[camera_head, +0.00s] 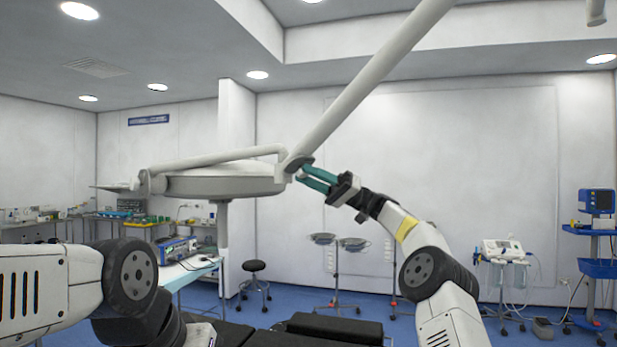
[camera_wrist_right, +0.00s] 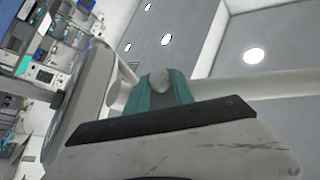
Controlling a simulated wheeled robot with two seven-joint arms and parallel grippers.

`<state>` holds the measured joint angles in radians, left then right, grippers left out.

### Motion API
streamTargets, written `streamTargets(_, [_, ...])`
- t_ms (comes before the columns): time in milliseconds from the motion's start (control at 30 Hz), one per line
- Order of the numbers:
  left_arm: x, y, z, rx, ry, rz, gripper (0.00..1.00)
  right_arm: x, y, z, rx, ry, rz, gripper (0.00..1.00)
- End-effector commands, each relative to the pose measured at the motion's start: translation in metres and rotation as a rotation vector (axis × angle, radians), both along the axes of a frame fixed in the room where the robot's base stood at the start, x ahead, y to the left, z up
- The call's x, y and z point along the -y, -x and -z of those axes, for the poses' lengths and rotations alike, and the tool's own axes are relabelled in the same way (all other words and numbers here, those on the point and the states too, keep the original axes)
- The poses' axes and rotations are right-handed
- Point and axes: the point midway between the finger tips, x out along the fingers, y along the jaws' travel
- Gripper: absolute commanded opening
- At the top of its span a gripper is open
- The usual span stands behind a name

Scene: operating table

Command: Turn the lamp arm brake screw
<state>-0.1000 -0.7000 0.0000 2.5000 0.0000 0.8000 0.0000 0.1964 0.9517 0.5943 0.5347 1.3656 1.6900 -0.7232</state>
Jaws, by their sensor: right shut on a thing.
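The surgical lamp (camera_head: 222,185) hangs in the middle of the head view as a wide pale disc. Its long pale lamp arm (camera_head: 370,82) slopes down from the upper right to a joint at the lamp head's right side. My right gripper (camera_head: 302,172) is at this joint, with its green fingers shut on the brake screw. In the right wrist view the grey rounded brake screw (camera_wrist_right: 158,80) shows between the green fingers (camera_wrist_right: 158,94). In the head view the fingers and the dark joint mostly hide the screw. My left gripper is not in view.
A second pale lamp arm (camera_head: 215,159) runs left above the lamp head. The black operating table (camera_head: 330,326) is below. A stool (camera_head: 254,284), tray stands (camera_head: 353,244) and a blue equipment cart (camera_head: 597,266) stand farther back. The air right of my right gripper is clear.

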Motion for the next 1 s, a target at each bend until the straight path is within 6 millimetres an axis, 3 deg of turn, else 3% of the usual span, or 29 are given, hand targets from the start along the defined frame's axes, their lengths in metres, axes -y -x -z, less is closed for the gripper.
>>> streamTargets(567, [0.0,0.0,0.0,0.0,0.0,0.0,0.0,-0.0002,-0.0005,-0.0005,-0.012,-0.014,-0.026,0.0])
streamTargets(600, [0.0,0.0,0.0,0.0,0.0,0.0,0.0,-0.0002,-0.0005,-0.0005,-0.012,-0.014,-0.026,0.31])
streamTargets(700, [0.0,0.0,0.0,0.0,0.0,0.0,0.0,-0.0002,-0.0005,-0.0005,-0.012,-0.014,-0.026,0.5])
streamTargets(1000, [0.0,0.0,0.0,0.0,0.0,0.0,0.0,-0.0004,-0.0005,-0.0001,-0.011,-0.014,-0.027,0.51])
